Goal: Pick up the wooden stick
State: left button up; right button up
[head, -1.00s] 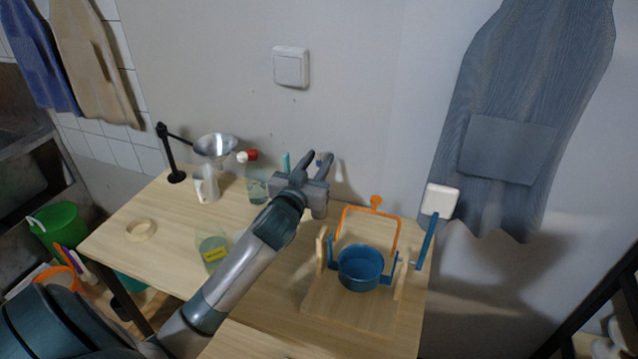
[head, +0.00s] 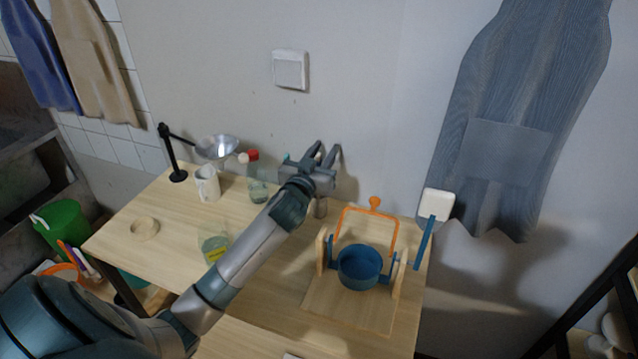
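I cannot make out a wooden stick in the head view; it may be hidden behind my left arm or gripper. My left gripper (head: 324,153) is over the back of the wooden table (head: 165,258), near the wall. Its two fingers point up and away with a gap between them, and I see nothing held in the gap. A small grey upright piece (head: 320,208) shows just below the gripper; I cannot tell what it is. My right gripper is not in view.
A blue pot (head: 359,268) in a wooden stand with an orange handle (head: 374,206) is right of my arm. The table's left front is clear.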

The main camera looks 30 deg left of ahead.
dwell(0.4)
pick_arm(q)
grip_shut()
jog(key=shift+s+r, duration=0.1)
jog(key=shift+r, duration=0.05)
